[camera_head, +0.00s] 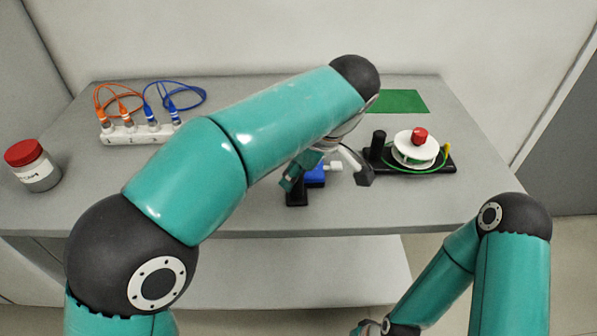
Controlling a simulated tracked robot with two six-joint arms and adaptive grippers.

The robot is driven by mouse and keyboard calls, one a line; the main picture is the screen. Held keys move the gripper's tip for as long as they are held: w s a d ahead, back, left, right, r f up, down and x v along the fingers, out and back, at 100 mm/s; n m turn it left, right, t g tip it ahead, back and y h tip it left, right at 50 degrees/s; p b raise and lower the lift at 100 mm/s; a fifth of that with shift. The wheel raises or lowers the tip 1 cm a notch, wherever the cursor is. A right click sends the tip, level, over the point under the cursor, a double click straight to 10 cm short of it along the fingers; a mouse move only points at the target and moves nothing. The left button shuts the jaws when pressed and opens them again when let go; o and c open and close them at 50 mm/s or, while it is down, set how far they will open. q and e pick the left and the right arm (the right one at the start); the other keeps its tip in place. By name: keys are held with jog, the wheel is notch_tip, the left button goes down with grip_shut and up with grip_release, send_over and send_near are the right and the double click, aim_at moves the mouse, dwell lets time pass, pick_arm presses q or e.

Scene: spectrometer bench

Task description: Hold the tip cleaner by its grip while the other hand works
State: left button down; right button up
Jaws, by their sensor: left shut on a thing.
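A small blue body with a white stub on its right, which looks like the tip cleaner (315,177), is near the middle of the bench's front part. My left gripper (326,178) reaches down over it from above and is shut on it. My left forearm and wrist hide its upper side and much of the gripper. A black block (297,196) shows just below the left finger; I cannot tell whether it belongs to the cleaner.
A black stand (436,161) carries a white spool (415,149) with a red knob and green cable, right of the left gripper. A green mat (402,101) lies behind it. A white strip (133,137) with orange and blue cables and a red-lidded jar (36,172) are at left.

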jog(key=shift+c, duration=0.2)
grip_shut()
dwell(1.1)
